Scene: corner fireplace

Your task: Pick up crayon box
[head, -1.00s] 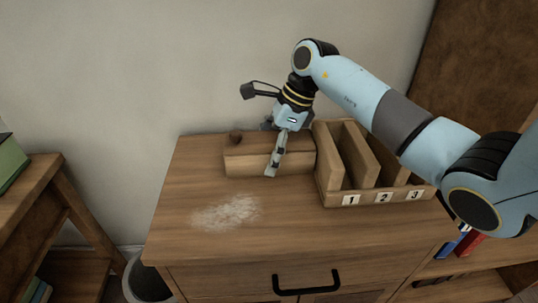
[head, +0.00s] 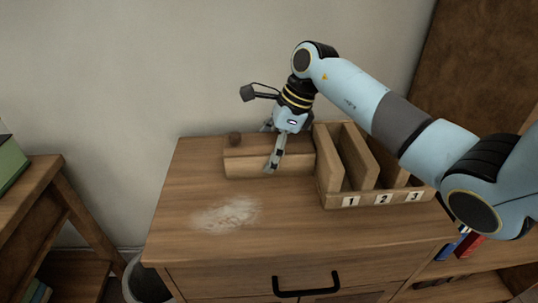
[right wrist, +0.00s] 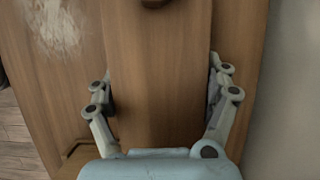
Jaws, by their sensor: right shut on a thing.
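The crayon box appears to be the long wooden box (head: 243,166) with a small dark knob at its left end, lying on the wooden cabinet top near the wall. My right gripper (head: 268,148) comes down over it from above, one finger against its front side and the other behind it. In the right wrist view the box (right wrist: 160,75) lies between the two fingers of my right gripper (right wrist: 163,95), which is shut on it. The box still appears to rest on the top. The rear fingertip is mostly hidden. My left gripper is not in view.
A wooden organizer (head: 333,186) with slots numbered 1, 2 and 3 stands close to the box's right end. A pale powdery patch (head: 226,214) marks the cabinet top (head: 185,190) at front left, which is otherwise clear. The wall (head: 120,90) is close behind.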

